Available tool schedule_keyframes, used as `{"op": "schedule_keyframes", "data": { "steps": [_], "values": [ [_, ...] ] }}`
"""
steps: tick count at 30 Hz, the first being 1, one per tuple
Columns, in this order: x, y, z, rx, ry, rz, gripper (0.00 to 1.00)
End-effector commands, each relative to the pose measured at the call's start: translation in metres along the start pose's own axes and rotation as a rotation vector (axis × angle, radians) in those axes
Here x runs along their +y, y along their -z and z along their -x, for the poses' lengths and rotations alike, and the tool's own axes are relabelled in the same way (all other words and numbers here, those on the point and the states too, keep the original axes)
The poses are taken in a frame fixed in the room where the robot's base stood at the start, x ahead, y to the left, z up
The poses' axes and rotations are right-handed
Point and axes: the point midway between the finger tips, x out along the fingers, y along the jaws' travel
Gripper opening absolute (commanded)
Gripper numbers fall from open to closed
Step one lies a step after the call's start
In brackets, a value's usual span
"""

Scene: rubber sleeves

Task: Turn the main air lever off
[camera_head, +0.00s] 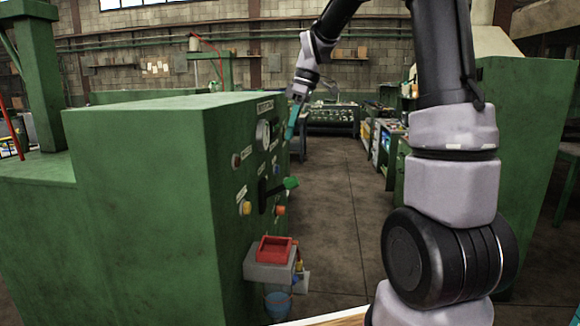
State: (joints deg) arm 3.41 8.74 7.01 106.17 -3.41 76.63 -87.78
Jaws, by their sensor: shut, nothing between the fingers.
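A lever with a black base and a green handle (290,184) is on the right-hand face of the green machine cabinet (140,210). The handle points to the right, nearly level. I take it for the main air lever, but its label is too small to read. My gripper (291,132) has teal fingers that are shut and empty. It hangs with its tips down in front of the panel, above the lever and apart from it. It partly covers the upper right of the panel.
The panel also holds a round gauge (262,134), a yellow knob (245,208) and an orange knob (280,210). Below, a red tray (273,250) sits on a grey box (263,268), with a blue bucket (278,305) under it. The aisle floor (335,220) is clear.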

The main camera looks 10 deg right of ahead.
Motion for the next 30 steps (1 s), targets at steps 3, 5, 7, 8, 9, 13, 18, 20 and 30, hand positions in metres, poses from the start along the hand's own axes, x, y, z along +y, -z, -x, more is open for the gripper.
{"op": "schedule_keyframes", "data": {
  "steps": [3,5,7,8,9,13,18,20,30],
  "values": [
    [-0.001,0.0,-0.028,-0.002,0.005,0.001,0.0],
    [-0.001,0.0,-0.042,-0.002,0.005,-0.001,0.0],
    [-0.001,0.0,-0.056,-0.002,0.004,0.001,0.0],
    [-0.001,0.0,-0.062,-0.002,0.005,0.001,0.0],
    [-0.001,0.0,-0.07,-0.002,0.004,0.0,0.0],
    [-0.001,-0.015,-0.083,-0.001,0.002,-0.002,0.0],
    [0.0,-0.026,-0.093,0.0,0.001,-0.002,0.0],
    [0.0,-0.028,-0.095,0.0,0.0,-0.001,0.0],
    [0.0,-0.028,-0.095,0.001,0.0,0.0,0.0]
  ]
}}
